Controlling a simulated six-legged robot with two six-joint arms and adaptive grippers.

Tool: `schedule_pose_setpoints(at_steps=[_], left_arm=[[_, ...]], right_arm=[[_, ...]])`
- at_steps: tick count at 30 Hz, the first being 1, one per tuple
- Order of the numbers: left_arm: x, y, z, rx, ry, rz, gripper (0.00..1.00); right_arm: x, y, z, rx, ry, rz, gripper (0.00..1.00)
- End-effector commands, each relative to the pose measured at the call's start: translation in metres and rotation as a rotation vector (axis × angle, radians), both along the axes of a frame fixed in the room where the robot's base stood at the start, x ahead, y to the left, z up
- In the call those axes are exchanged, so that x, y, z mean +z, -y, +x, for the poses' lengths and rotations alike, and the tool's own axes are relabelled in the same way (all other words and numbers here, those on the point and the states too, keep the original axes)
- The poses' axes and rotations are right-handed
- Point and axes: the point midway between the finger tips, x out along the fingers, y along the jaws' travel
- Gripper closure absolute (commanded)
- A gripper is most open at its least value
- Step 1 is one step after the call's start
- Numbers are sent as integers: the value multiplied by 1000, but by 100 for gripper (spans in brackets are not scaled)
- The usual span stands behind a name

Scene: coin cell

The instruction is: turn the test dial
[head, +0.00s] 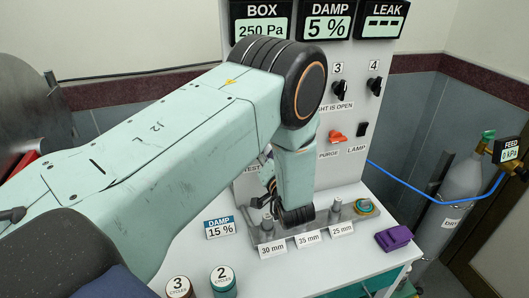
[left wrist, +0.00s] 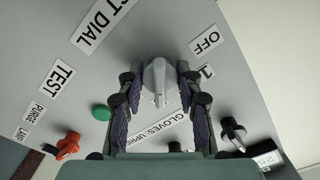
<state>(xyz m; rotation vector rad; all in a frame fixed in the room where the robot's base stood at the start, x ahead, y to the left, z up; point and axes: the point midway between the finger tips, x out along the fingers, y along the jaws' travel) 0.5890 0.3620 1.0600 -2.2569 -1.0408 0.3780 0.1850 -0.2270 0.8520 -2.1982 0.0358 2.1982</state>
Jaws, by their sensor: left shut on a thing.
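The test dial (left wrist: 157,88) is a light grey pointer knob on the grey panel in the left wrist view, below the TEST DIAL label (left wrist: 103,20). OFF (left wrist: 206,40), 1 and TEST (left wrist: 57,81) labels stand around it. My left gripper (left wrist: 158,76) is shut on the dial, one finger on each side. The narrow end of the dial points towards the bottom of that view; I cannot tell which mark it is set to. In the head view my left arm hides the dial. My right gripper is not in view.
The panel (head: 353,100) carries black knobs 3 (head: 340,89) and 4 (head: 375,86) and an orange purge knob (head: 337,136). A green button (left wrist: 101,112) is near my left finger. On the table are a metal sizing block (head: 320,222), a purple item (head: 393,238) and two lidded jars.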

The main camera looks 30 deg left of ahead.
Motion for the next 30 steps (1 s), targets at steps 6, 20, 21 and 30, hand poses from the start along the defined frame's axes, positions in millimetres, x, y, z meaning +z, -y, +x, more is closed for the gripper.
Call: schedule_pose_setpoints(at_steps=[6, 20, 21, 30], left_arm=[[1, 1, 1, -2, -1, 5, 97], [1, 0, 1, -1, -1, 3, 42], [1, 0, 1, -1, -1, 3, 42], [0, 3, -2, -2, -2, 3, 42]], right_arm=[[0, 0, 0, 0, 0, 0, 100], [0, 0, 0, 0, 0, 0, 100], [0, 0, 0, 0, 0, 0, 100], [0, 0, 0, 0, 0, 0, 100]])
